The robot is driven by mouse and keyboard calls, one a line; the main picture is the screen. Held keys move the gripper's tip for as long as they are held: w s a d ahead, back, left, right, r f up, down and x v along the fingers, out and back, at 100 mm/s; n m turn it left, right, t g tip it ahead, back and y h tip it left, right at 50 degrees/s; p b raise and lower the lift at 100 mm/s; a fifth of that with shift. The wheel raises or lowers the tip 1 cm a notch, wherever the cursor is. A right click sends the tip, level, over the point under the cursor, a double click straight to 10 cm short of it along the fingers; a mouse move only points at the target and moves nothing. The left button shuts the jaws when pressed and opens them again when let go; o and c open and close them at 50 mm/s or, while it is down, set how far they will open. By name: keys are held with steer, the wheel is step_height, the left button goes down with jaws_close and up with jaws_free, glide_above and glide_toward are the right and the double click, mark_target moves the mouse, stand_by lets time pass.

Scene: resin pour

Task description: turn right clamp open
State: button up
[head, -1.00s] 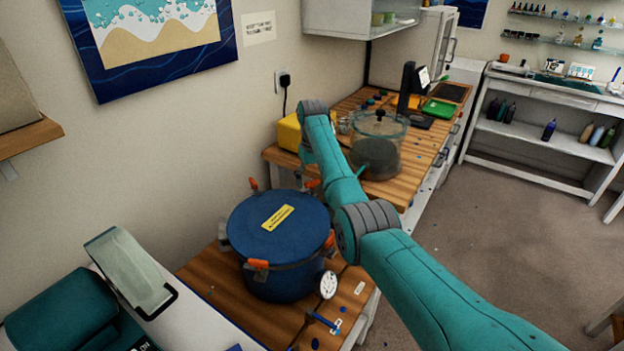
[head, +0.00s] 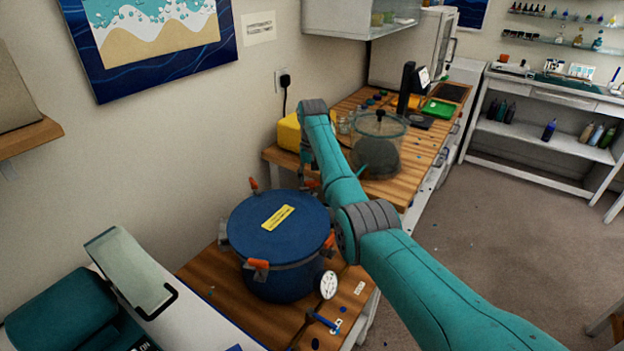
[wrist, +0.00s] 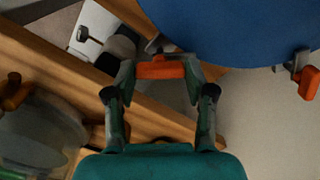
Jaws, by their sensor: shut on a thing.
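The blue pot (head: 277,240) with a yellow label on its lid stands on the wooden bench, its lid on. Orange-handled clamps sit around its rim; one is at the front (head: 258,264), one at the front right (head: 329,241), one at the back left (head: 253,184). In the wrist view, my gripper (wrist: 160,74) is shut on the orange handle of a clamp (wrist: 160,68) beside the blue lid (wrist: 235,25). Another orange clamp (wrist: 308,82) shows at the right edge there. My arm partly hides the gripper in the head view.
A round gauge (head: 328,285) is on the pot's front right. A clear chamber (head: 378,145) stands on the bench behind, with a yellow object (head: 288,133) to its left. A teal and white machine (head: 70,310) is at the front left. Open floor lies to the right.

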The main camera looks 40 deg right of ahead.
mark_target(312, 181)
steer(key=m, duration=0.4)
steer(key=shift+m, duration=2.2)
steer(key=o, duration=1.2)
steer(key=shift+f, duration=0.1)
steer(key=shift+c, duration=0.2)
step_height(312, 181, up, 12)
